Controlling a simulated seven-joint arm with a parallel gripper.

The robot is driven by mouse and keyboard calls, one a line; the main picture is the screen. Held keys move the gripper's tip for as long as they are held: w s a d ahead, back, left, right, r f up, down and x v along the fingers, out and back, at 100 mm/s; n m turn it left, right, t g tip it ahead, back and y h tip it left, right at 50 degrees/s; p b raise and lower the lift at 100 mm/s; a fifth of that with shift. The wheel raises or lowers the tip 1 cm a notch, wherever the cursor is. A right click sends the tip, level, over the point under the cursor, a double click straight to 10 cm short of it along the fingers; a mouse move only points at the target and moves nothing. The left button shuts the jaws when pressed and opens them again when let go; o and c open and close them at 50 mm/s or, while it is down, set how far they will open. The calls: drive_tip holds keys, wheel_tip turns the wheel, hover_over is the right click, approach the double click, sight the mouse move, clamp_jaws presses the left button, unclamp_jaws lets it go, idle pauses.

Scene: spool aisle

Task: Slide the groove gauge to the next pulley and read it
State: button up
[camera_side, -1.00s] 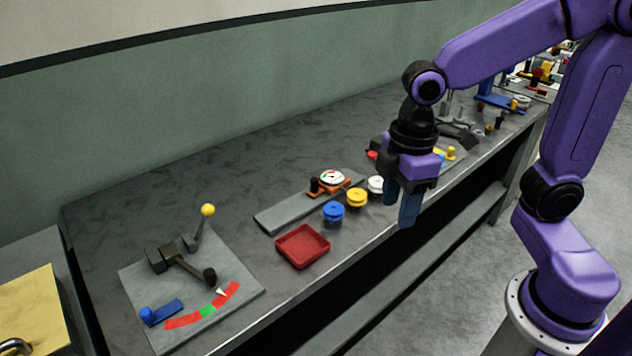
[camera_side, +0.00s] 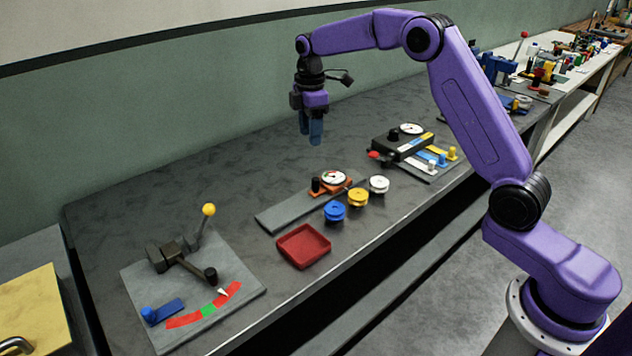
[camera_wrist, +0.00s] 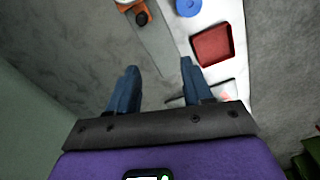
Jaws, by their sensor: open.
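The groove gauge (camera_side: 330,183) is an orange carriage with a white round dial and a black knob, at the far end of a grey rail (camera_side: 290,211). Beside it stand a blue pulley (camera_side: 334,212), a yellow pulley (camera_side: 358,198) and a white pulley (camera_side: 379,185). The dial is too small to read. My gripper (camera_side: 310,138) is open and empty, raised behind the gauge toward the wall. In the wrist view the gauge (camera_wrist: 130,5) and the blue pulley (camera_wrist: 188,7) are cut off at the top edge, beyond my open fingers (camera_wrist: 160,78).
A red tray (camera_side: 303,246) sits near the bench's front edge. A plate with a yellow-knobbed lever (camera_side: 208,210) and a red-green scale is at left. A black dial box (camera_side: 402,146) with coloured tabs is at right. The bench's back is clear.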

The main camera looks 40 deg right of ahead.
sight(316, 178)
drive_tip(key=d+f, duration=0.1)
drive_tip(key=f, duration=0.5)
drive_tip(key=w+d+f, duration=0.1)
drive_tip(key=f, duration=0.5)
drive_tip(key=w+d+f, duration=0.1)
drive_tip(key=f, duration=0.5)
drive_tip(key=shift+w+d+f, duration=0.15)
drive_tip(key=shift+d+f, duration=0.2)
drive_tip(key=shift+d, duration=0.05)
